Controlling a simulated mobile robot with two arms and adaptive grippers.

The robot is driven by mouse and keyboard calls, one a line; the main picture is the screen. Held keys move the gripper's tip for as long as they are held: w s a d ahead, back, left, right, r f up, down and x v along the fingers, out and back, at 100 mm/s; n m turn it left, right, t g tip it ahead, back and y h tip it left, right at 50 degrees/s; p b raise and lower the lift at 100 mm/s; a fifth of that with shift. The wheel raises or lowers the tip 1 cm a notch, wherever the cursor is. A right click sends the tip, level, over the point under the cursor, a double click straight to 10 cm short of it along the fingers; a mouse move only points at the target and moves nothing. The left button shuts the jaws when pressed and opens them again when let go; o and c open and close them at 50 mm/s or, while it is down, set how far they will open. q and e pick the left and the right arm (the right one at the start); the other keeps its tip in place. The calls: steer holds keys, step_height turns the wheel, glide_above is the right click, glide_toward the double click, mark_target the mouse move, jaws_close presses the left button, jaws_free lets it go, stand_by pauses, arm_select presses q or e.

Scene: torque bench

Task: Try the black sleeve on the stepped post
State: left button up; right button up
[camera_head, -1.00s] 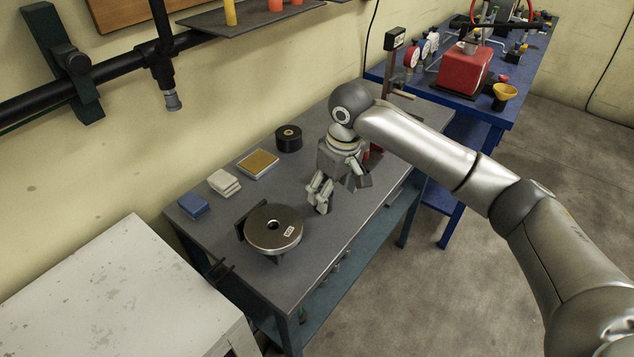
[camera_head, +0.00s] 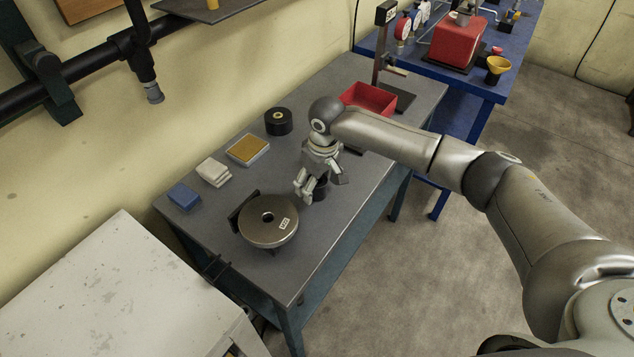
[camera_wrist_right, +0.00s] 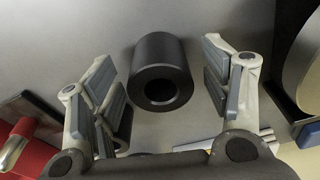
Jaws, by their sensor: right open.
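The black sleeve (camera_wrist_right: 151,50) is a hollow dark cylinder on the grey bench top. In the right wrist view it stands between the two spread fingers of my right gripper (camera_wrist_right: 160,80), with clear gaps on both sides. In the head view the sleeve (camera_head: 320,190) shows as a dark shape, partly hidden by my right gripper (camera_head: 319,181), which is open and low over the bench. I cannot pick out the stepped post for certain in either view. My left gripper is not in view.
Behind are a blue block (camera_head: 184,196), pale pads (camera_head: 214,172), a tan-topped block (camera_head: 247,148) and a black spool (camera_head: 278,121). A red bin (camera_head: 370,98) stands beyond my arm. The front bench edge is close.

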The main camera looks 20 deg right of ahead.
steer(key=shift+f, duration=0.55)
steer(key=c, duration=1.4)
jaws_close()
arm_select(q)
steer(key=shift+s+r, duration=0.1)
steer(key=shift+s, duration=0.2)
arm_select(e)
steer(key=shift+w, duration=0.1)
